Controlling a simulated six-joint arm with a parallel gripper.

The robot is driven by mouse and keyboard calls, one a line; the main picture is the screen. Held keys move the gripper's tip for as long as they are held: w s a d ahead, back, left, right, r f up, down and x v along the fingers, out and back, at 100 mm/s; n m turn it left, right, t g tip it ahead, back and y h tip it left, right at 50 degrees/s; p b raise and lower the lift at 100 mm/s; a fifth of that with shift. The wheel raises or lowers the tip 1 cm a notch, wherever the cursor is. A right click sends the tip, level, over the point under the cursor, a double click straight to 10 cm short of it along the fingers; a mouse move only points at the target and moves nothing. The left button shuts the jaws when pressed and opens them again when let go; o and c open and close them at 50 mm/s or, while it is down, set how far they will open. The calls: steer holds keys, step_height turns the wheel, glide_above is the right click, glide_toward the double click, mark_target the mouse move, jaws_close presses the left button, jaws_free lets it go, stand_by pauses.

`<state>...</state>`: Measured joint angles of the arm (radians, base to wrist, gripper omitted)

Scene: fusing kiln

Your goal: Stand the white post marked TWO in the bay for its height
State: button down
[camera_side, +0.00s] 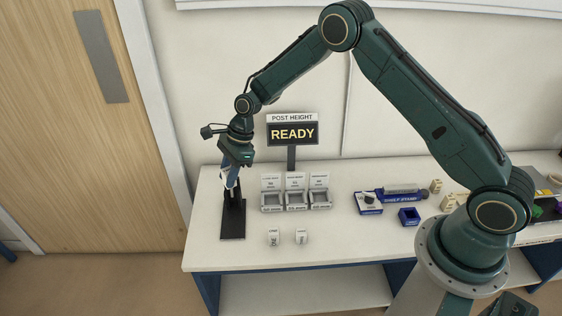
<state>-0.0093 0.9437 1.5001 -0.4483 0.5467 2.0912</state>
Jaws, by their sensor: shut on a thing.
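My gripper (231,178) is at the left of the table, above the black stand (233,226) with its dark upright. It is shut on what looks like a white post (224,180), mostly hidden by the fingers; its mark cannot be read. Two other white posts stand on the table: one (273,238) to the left and one (301,237) to its right. Their marks are too small to read surely. Three grey bays (296,207) stand side by side behind them, each with a white label card above. The bays look empty.
A sign behind the bays reads POST HEIGHT, and its screen (292,134) shows READY. Blue trays (409,217) and small items lie at the table's right.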

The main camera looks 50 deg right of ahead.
steer(key=shift+s+d+n, duration=0.3)
steer(key=shift+d+n, duration=0.1)
steer(key=shift+n, duration=0.1)
steer(key=s+d+r+n+g+h, duration=0.2)
steer(key=s+d+n, duration=0.3)
steer(key=n, duration=0.5)
steer(key=s+d+r+n+g+h, duration=0.2)
steer(key=s+d+r+n+g, duration=0.1)
steer(key=s+n, duration=0.6)
steer(key=shift+s+d+n+g, duration=0.15)
steer(key=shift+d+n+g, duration=0.2)
steer(key=shift+d, duration=0.55)
steer(key=w+d+f+m+t+y, duration=0.2)
steer(key=w+d+f+m+y, duration=0.1)
steer(key=w+d+m, duration=0.7)
steer(key=shift+n+g, duration=0.25)
steer(key=shift+n, duration=0.3)
steer(key=f, duration=0.5)
steer(key=s+f, duration=0.1)
steer(key=f, duration=0.5)
steer(key=d+f, duration=0.1)
steer(key=f, duration=0.4)
steer(key=shift+s+f, duration=0.2)
steer(key=shift+s, duration=0.2)
steer(key=shift+f, duration=0.1)
